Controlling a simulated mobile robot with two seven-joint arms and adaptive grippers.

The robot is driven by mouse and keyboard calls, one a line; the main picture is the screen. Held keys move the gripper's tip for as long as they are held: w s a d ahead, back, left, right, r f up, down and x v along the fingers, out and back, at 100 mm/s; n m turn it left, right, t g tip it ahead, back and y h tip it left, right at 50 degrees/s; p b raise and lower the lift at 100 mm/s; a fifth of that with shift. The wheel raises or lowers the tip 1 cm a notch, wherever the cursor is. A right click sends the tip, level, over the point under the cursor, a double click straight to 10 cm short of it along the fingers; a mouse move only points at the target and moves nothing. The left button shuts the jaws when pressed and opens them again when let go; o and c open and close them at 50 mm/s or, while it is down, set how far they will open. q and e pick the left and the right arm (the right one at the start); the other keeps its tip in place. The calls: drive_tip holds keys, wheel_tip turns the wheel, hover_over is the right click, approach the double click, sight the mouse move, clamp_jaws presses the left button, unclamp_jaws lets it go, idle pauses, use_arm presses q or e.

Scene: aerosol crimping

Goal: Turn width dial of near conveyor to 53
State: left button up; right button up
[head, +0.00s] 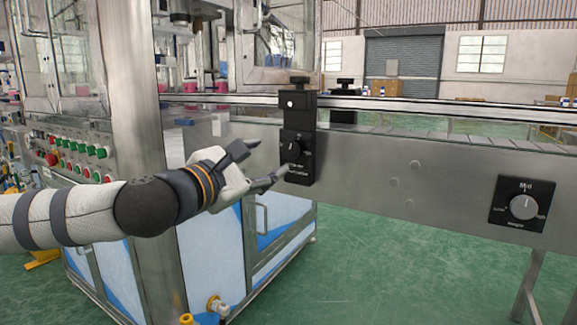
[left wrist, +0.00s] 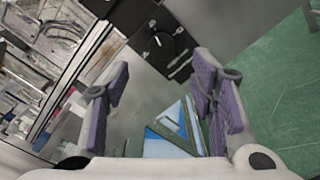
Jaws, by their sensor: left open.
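The width dial (head: 292,147) is a black knob with a white pointer line, on a black bracket fixed to the side of the near conveyor (head: 420,185). Its small print is too small to read a number. My left gripper (head: 266,163) is open and empty, just left of the dial, with its fingers pointing towards it. A fingertip partly overlaps the bracket's lower part in the head view. In the left wrist view the dial (left wrist: 161,41) lies beyond the open fingers (left wrist: 160,75), apart from them. My right gripper is not in view.
A second dial (head: 523,207), grey and marked Mid at its top, sits further right on the conveyor side. A machine with green and red buttons (head: 80,151) stands at left. Green floor (head: 400,285) is clear below the conveyor.

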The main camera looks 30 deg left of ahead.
sight(290, 151)
use_arm(q)
drive_tip(key=w, duration=0.9)
drive_tip(key=shift+b, duration=0.35)
drive_tip(key=c, duration=1.1)
drive_tip(key=shift+c, duration=0.2)
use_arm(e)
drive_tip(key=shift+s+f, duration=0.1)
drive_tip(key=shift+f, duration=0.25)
use_arm(q)
drive_tip(key=shift+m, duration=0.3)
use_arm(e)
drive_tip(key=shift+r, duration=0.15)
